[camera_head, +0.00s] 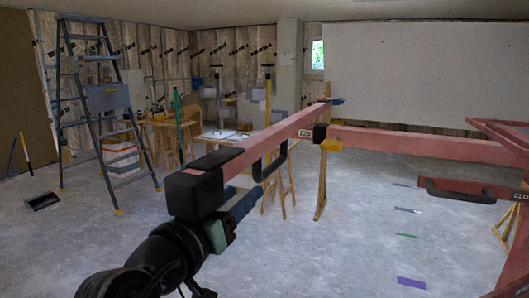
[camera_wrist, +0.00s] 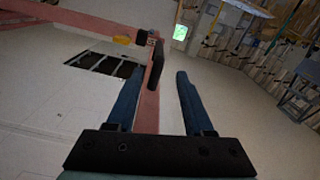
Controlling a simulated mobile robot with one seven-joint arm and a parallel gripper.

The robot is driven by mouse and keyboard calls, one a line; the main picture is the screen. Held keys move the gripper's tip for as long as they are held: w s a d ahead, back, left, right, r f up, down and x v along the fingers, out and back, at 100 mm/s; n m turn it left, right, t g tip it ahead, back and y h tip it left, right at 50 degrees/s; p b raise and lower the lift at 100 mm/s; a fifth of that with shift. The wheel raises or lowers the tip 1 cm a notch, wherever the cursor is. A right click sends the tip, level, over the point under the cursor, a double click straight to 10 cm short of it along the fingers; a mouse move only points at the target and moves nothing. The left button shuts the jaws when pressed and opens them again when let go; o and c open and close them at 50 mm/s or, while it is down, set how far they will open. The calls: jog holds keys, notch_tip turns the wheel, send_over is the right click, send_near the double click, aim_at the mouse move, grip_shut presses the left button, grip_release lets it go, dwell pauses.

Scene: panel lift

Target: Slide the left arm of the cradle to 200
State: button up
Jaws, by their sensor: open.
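A small white label (camera_head: 305,133) beside a black sleeve (camera_head: 320,133) carries a number, perhaps 120. My gripper (camera_head: 252,196), with blue fingers, is open below the beam near the end cap. In the wrist view my gripper (camera_wrist: 160,76) holds nothing.
A pink crossbar (camera_head: 430,146) with a yellow piece (camera_head: 331,145) joins at the right. Another black handle (camera_head: 455,192) is at the right. A stepladder (camera_head: 105,110) stands left, with sawhorses behind. The floor in front is mostly clear, with coloured strips.

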aim_at(270, 170)
jog(key=p+x, duration=0.2)
jog(key=x, duration=1.1)
grip_shut()
dwell(1.2)
